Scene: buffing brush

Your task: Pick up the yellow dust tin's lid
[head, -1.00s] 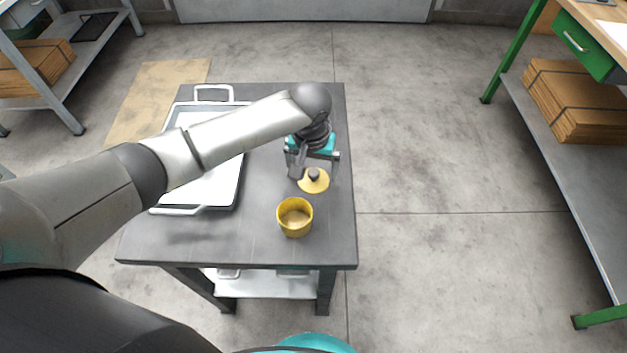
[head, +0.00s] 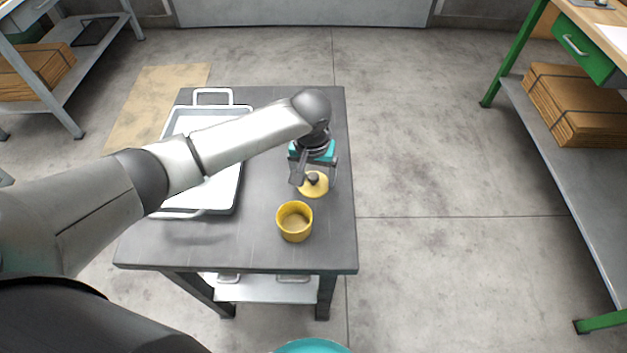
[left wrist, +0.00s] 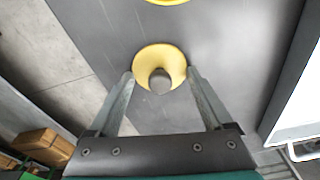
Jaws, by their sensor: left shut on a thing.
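The yellow lid (head: 314,190), a round disc with a dark grey knob (head: 313,177), is at the right side of the grey table, behind the tin. My left gripper (head: 315,182) points down over it. In the left wrist view my gripper's two fingers (left wrist: 160,75) are at opposite sides of the lid (left wrist: 143,62), shut on it, with the knob (left wrist: 160,82) between them. I cannot tell whether the lid touches the table. The open yellow tin (head: 294,223) stands nearer me; its edge shows in the left wrist view (left wrist: 168,1). My right gripper is not in view.
A white tray (head: 222,190) with handles lies on the table's left half, under my left arm. The table top (head: 255,245) is bare around the tin. A shelf with flat cardboard (head: 575,105) stands to the right, across clear floor.

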